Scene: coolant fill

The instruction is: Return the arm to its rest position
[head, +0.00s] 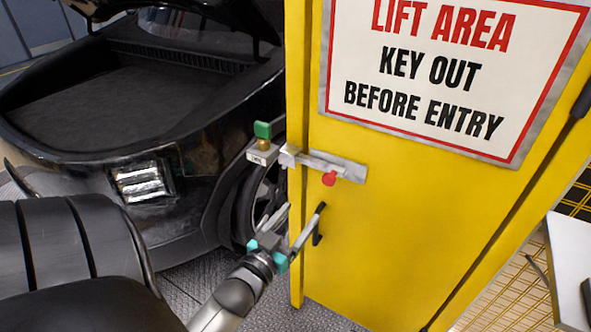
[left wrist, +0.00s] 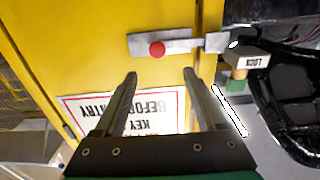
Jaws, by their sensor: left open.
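My left gripper (head: 303,210) is open in front of the yellow door (head: 400,220), below its latch. In the left wrist view its two fingers (left wrist: 160,75) stand apart with nothing between them. The grey slide latch (head: 346,170) has a red knob (head: 329,179); in the left wrist view the latch (left wrist: 180,44) and knob (left wrist: 157,49) lie beyond the fingertips. The latch's bar reaches toward a pale block marked LOCK (head: 262,153), which has a green piece (head: 263,130) on it. My right gripper is not in view.
The door bears a white lift-area sign (head: 440,80). A dark car (head: 110,110) with an open compartment stands at left, its wheel beside the door's edge. A pale surface (head: 570,255) is at the right edge. Metal tread floor (head: 190,285) shows below the car.

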